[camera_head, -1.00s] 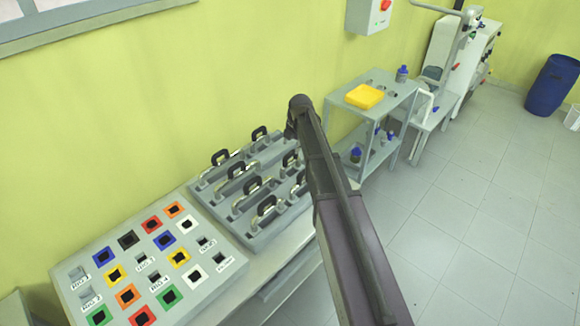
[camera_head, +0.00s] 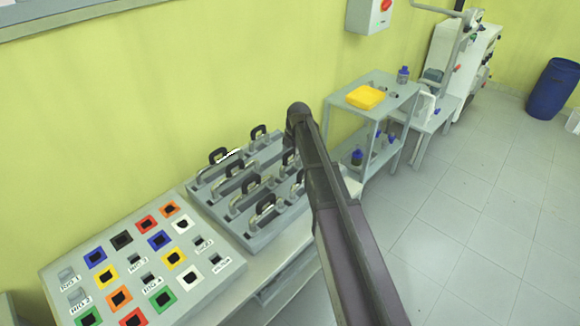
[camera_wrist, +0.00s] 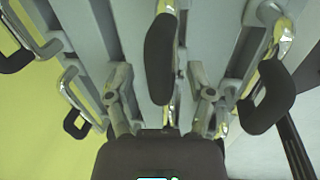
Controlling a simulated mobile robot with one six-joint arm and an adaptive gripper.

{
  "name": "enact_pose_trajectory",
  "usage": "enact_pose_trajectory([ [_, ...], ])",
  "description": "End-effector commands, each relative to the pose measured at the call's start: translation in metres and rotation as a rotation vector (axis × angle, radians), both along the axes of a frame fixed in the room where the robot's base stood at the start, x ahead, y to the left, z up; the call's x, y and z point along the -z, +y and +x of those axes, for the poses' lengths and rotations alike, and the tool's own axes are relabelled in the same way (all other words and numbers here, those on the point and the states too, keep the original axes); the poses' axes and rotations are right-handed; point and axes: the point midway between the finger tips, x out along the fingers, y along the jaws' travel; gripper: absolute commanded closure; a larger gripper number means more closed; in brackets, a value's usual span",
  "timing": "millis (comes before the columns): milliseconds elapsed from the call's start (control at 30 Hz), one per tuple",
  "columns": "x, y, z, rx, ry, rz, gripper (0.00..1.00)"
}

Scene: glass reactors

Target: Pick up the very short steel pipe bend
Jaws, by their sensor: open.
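I cannot pick out the very short steel pipe bend for certain. Small dark pieces (camera_head: 388,91) lie on top of the shelf unit in the head view, too small to identify. In the wrist view, my gripper (camera_wrist: 160,78) is open, with its two fingers apart. A black handle (camera_wrist: 160,58) with a shiny metal end shows between and beyond the fingers; I cannot tell whether they touch it. In the head view, my arm hides the gripper.
A grey rack (camera_head: 240,235) holds several black-handled metal pieces. A sloped panel (camera_head: 205,285) with coloured squares stands in front of it. The shelf unit (camera_head: 398,103) carries a yellow tray (camera_head: 366,97) and bottles. A blue barrel (camera_head: 551,88) stands far right. The tiled floor is open.

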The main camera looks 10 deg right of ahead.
Motion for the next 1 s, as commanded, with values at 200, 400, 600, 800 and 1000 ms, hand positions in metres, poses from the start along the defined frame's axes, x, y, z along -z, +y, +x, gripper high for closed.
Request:
enact_pose_trajectory([
  [200,-0.0004,0.0001,0.0,0.0,0.0,0.0,0.31],
  [400,-0.0003,0.0002,-0.0001,0.0,0.0,0.0,0.31],
  [600,-0.0003,0.0003,-0.0001,-0.001,0.0,0.0,0.81],
  [800,-0.0002,0.0004,-0.0001,-0.001,0.0,0.0,1.0],
  [1000,-0.0004,0.0005,0.0,-0.001,0.0,0.0,1.0],
])
